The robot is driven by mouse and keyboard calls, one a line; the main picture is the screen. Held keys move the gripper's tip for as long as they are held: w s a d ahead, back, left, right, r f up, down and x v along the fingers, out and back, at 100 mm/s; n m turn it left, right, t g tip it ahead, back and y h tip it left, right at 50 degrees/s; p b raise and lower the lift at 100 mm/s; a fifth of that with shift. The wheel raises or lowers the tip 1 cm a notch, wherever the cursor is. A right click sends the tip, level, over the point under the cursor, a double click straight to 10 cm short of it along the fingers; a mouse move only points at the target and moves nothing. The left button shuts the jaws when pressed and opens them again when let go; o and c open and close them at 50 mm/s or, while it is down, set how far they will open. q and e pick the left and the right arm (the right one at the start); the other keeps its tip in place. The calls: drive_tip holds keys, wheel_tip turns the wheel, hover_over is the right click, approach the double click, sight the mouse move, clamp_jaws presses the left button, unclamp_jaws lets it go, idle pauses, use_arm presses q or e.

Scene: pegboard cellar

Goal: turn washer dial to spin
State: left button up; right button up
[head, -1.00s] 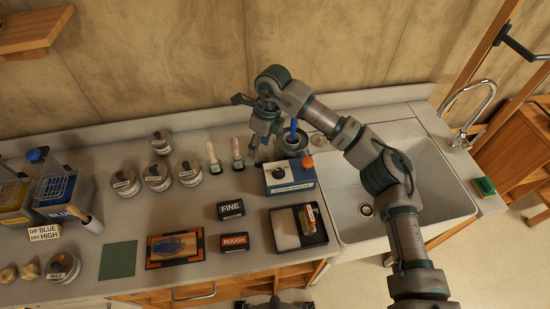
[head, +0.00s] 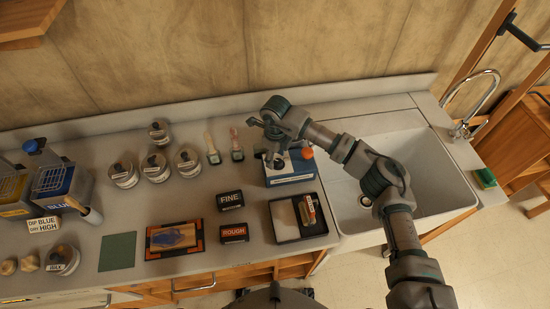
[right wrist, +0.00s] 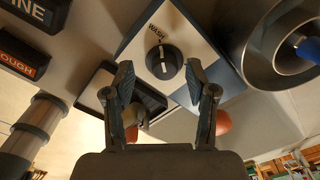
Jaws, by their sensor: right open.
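The washer (head: 302,168) is a small blue and white box on the counter, left of the sink. Its round black dial (right wrist: 164,61) shows in the right wrist view, with a white line across it and the word WASH beside it. The line runs roughly towards that word. My right gripper (right wrist: 160,88) is open and empty. In the right wrist view its fingers frame the dial from below, apart from it. In the head view the right gripper (head: 274,158) hangs over the washer's left part and hides the dial. My left gripper is not in view.
An orange knob (head: 307,153) is at the washer's back right. A black tray (head: 285,235) lies in front, and FINE (head: 230,200) and ROUGH (head: 234,233) blocks stand to its left. A metal cup (right wrist: 282,62) stands beside the washer. The sink (head: 420,200) is right.

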drive_tip(key=shift+d+f, duration=0.55)
drive_tip(key=shift+f, duration=0.25)
drive_tip(key=shift+w+d+f, duration=0.1)
drive_tip(key=shift+d+f, duration=0.05)
drive_tip(key=shift+d, duration=0.15)
drive_tip(key=shift+a, duration=0.55)
drive_tip(key=c, duration=1)
clamp_jaws()
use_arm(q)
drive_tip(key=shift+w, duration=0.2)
use_arm(e)
drive_tip(key=shift+d, duration=0.1)
